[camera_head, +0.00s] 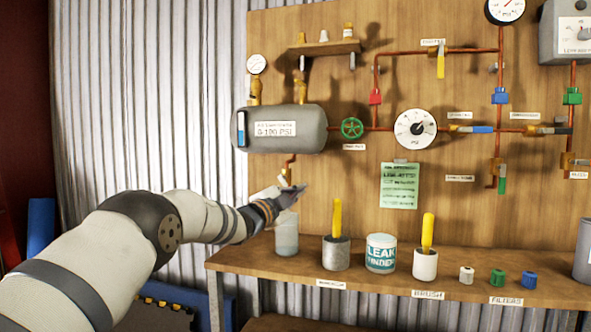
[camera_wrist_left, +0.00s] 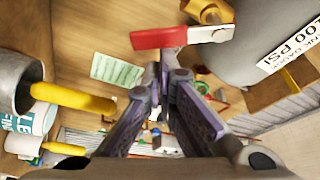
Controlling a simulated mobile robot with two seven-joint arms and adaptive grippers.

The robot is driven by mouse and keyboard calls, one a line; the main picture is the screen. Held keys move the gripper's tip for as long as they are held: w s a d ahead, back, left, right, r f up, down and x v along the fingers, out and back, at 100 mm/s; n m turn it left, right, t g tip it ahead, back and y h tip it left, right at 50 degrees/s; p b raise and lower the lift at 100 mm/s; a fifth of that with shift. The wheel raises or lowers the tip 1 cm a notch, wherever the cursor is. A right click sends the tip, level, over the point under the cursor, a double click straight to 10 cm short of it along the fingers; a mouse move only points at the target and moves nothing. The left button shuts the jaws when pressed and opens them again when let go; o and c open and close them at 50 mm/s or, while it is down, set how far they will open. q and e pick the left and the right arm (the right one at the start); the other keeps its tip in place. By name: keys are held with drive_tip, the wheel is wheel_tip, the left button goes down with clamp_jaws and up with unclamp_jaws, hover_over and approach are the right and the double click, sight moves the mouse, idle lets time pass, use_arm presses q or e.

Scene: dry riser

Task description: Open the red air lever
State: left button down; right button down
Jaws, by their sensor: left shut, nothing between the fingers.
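The red air lever (camera_wrist_left: 160,38) shows in the left wrist view with its bare metal end (camera_wrist_left: 208,33) to the right, beside the grey tank (camera_wrist_left: 245,35). My left gripper (camera_wrist_left: 164,68) is shut and empty. Its fingertips are right at the red lever, just below it in that view; I cannot tell whether they touch. In the head view my left gripper (camera_head: 298,190) is under the grey tank (camera_head: 290,128), by the copper pipe at its bottom. The red lever cannot be made out there. My right gripper is not in view.
Below is a wooden shelf (camera_head: 375,281) with a clear cup (camera_head: 286,238), a grey cup (camera_head: 336,254), a leak finder tub (camera_head: 381,253) and a white brush cup (camera_head: 425,264). Gauges, valves and a green notice (camera_head: 399,186) are on the board.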

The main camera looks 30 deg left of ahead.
use_arm(q)
drive_tip(key=shift+s+a+f+m+g, duration=0.1)
drive_tip(key=shift+a+f+m+g, duration=0.25)
drive_tip(key=shift+m, duration=0.65)
drive_tip(key=shift+s+a+f+m+g, duration=0.1)
drive_tip(key=shift+a+f+m+g, duration=0.25)
drive_tip(key=shift+m, duration=0.65)
drive_tip(key=shift+s+a+f+m+g, duration=0.1)
drive_tip(key=shift+a+f+m+g, duration=0.25)
drive_tip(key=shift+m, duration=0.65)
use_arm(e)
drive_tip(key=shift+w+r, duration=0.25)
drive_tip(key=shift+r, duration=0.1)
use_arm(q)
drive_tip(key=shift+p, duration=0.3)
